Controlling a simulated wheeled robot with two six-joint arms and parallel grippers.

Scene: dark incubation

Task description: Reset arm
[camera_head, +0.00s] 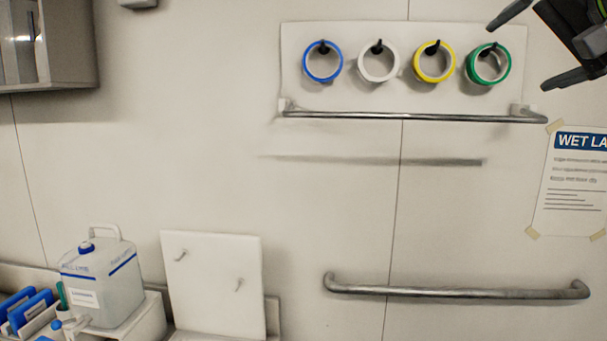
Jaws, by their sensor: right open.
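My right gripper (538,50) is at the top right corner of the head view, pointing left with its two dark fingers spread wide. Nothing is between the fingers. It is in front of the wall, just right of the green tape roll (488,64), and looks apart from it. My left gripper is not in view.
Blue (308,69), white (364,71) and yellow (419,71) rolls hang on pegs above a metal rail (410,117). A second bar (455,292) is lower. A poster (572,190), jug (100,285), pegboard (213,290) and cabinet (75,45) also show. The middle wall is bare.

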